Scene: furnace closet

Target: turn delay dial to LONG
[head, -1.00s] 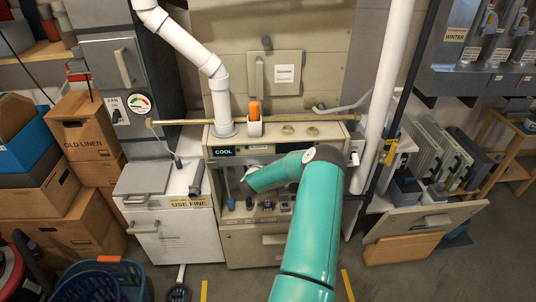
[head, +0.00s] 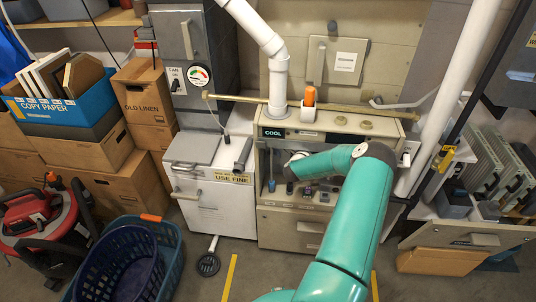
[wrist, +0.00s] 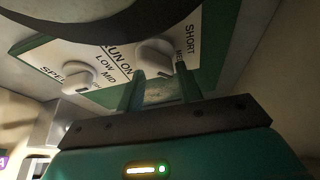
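In the wrist view, a white knob (wrist: 154,52) sits on a white and green label plate with SHORT and part of MED printed to its right. LONG is not readable. A second white knob (wrist: 78,80) is to its left, beside SPEED, LOW and MID; RUN ON is printed between them. My gripper (wrist: 160,76) has its two fingers apart, with the first knob just beyond the tips. I cannot tell whether they touch it. In the head view my arm reaches into the open front of the beige furnace cabinet (head: 277,226), and my fingers are hidden.
A brass rail (head: 240,99) and an orange-topped holder (head: 309,103) are above the opening. A white pipe (head: 446,100) stands right of my arm. Baskets (head: 165,240) are on the floor at left.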

